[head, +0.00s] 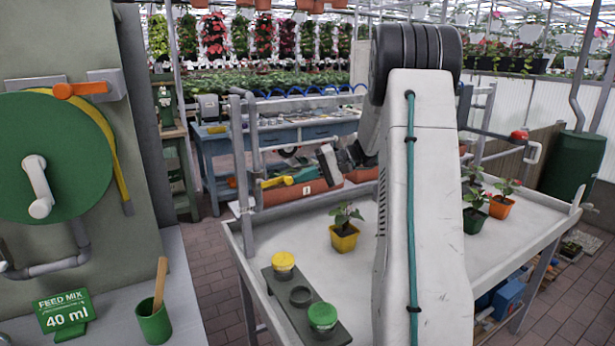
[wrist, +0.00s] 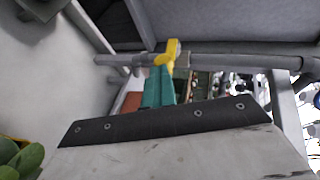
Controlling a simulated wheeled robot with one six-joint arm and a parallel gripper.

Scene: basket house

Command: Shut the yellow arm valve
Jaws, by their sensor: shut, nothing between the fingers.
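The yellow arm valve (head: 277,181) sits on the grey pipework at the far left edge of the white bench in the head view. Its yellow arm also shows in the wrist view (wrist: 172,52), where it stands across the grey pipe. My gripper (head: 299,177) reaches in from the right in the head view, with teal fingers close to the end of the yellow arm. In the wrist view the gripper (wrist: 160,72) is shut and empty, its tips just below the yellow arm. I cannot tell whether they touch it. The valve's body is partly hidden.
Red troughs (head: 312,192) lie behind the gripper. A yellow pot with a plant (head: 344,238) and a dark rack of small jars (head: 300,296) stand on the white bench (head: 385,262). At left is a green disc (head: 75,140) with an orange lever (head: 80,90).

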